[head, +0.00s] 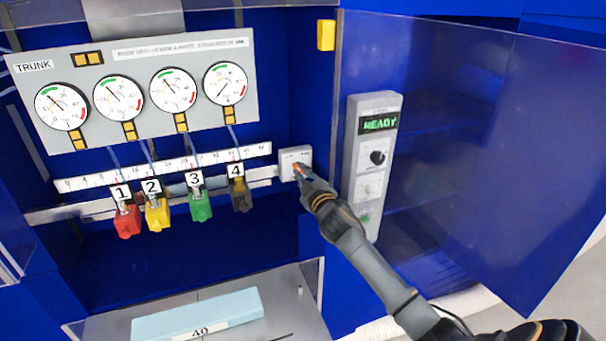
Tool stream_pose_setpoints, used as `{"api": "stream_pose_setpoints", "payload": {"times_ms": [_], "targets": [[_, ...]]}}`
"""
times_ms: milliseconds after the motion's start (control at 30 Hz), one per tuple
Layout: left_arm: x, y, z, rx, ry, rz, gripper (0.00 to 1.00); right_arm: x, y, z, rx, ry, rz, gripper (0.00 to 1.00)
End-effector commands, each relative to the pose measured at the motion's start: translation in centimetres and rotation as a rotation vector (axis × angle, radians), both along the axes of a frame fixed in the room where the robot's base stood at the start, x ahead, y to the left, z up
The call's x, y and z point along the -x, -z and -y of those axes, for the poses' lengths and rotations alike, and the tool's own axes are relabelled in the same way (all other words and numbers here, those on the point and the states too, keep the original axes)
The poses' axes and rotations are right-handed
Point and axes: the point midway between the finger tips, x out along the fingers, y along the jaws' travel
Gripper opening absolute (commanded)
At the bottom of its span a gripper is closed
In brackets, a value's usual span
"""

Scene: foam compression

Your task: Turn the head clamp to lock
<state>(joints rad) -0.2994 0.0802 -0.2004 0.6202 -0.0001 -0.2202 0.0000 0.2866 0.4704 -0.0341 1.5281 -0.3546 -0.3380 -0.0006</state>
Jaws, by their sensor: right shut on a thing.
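The head clamp appears to be the small pale box (290,156) at the right end of the ruled rail, with small markings on its face. My right gripper (301,174) reaches up to it from the lower right. Its fingers are shut on a small orange-and-dark part at the front of the box, which I take to be the clamp's handle. The fingers hide most of this part, so I cannot tell which way it points. My left gripper is not in view.
A gauge panel (140,128) spans the upper left. Numbered red, yellow, green and dark blocks hang below the white ruler (100,178). A control box (367,150) reading READY stands close right of my arm. A light blue foam block (165,318) lies at the bottom.

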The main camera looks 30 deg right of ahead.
Motion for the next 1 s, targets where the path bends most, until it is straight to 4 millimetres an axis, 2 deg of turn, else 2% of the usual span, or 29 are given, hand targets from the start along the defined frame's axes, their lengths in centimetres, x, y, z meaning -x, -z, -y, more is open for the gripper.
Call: {"api": "stream_pose_setpoints", "payload": {"times_ms": [167,200,300,700,867,1000], "targets": [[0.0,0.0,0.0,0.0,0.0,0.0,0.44,0.0,-0.1,0.0,0.004,0.001,0.001,0.0],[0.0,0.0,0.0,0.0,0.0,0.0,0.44,0.0,-0.1,0.0,0.004,0.001,0.001,0.14],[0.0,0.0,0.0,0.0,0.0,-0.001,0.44,0.0,-0.1,0.0,0.003,0.001,0.001,0.34],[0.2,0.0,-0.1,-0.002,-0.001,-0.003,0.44,0.5,0.1,-0.1,0.001,0.0,-0.002,0.35],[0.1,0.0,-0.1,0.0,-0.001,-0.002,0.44,2.6,0.1,-0.6,0.002,-0.001,-0.001,0.35],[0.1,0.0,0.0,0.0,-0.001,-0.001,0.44,5.4,0.1,-1.3,0.002,-0.001,-0.002,0.35]]}}
